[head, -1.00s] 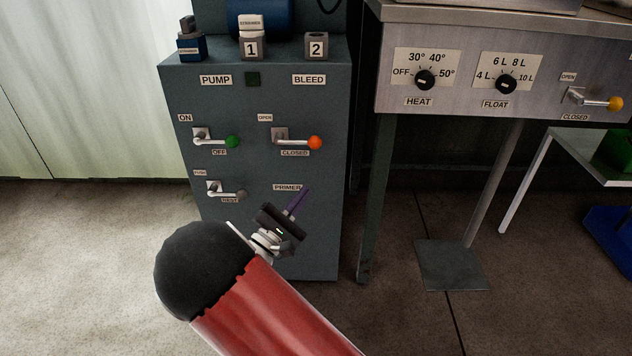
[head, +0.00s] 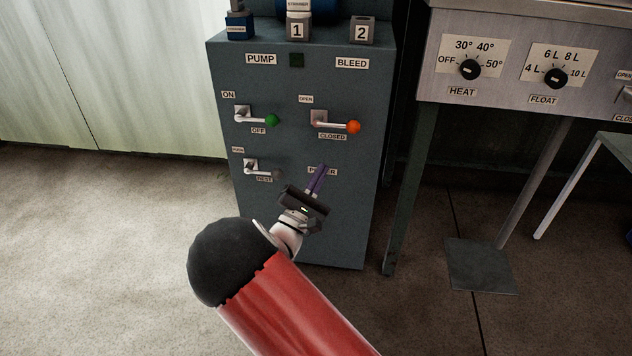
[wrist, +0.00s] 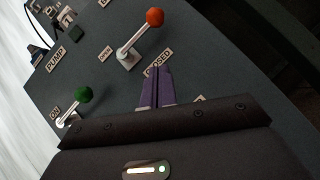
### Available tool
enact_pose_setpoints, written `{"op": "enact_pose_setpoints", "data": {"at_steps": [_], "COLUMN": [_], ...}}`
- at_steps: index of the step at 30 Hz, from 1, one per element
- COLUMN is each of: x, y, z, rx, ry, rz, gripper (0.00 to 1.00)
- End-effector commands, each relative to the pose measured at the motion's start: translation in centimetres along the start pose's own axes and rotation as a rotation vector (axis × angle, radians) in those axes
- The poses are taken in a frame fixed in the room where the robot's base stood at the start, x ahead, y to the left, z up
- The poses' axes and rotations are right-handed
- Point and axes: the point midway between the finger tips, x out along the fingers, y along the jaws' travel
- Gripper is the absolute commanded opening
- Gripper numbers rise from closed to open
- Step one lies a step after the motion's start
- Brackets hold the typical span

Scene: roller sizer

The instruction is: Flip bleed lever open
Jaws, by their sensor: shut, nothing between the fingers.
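The bleed lever (head: 337,122) is a metal handle with an orange ball on the dark cabinet face, below the BLEED label. It points right, at the CLOSED label (head: 332,136); the OPEN label (head: 306,99) is above its pivot. My gripper (head: 320,170) is shut and empty, below the lever, with its purple fingers in front of the PRIMER label. In the wrist view the orange-ball lever (wrist: 138,37) shows beyond the shut purple fingertips (wrist: 157,72), apart from them. The fingers partly cover the CLOSED label there.
The pump lever (head: 257,119) with a green ball is left of the bleed lever, at OFF. A grey-knob lever (head: 263,170) is below it. A metal table with HEAT (head: 470,69) and FLOAT (head: 556,78) dials stands to the right. Floor is clear at left.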

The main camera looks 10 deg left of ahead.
Motion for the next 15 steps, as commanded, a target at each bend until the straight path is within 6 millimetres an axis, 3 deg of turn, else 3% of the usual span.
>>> {"op": "enact_pose_setpoints", "data": {"at_steps": [7,15], "x": [5.5,7.8], "y": [-0.1,0.0], "z": [0.0,2.4], "rx": [0.001,0.000], "ry": [-0.003,0.000], "rz": [-0.001,0.000], "gripper": [0.00,0.00]}}
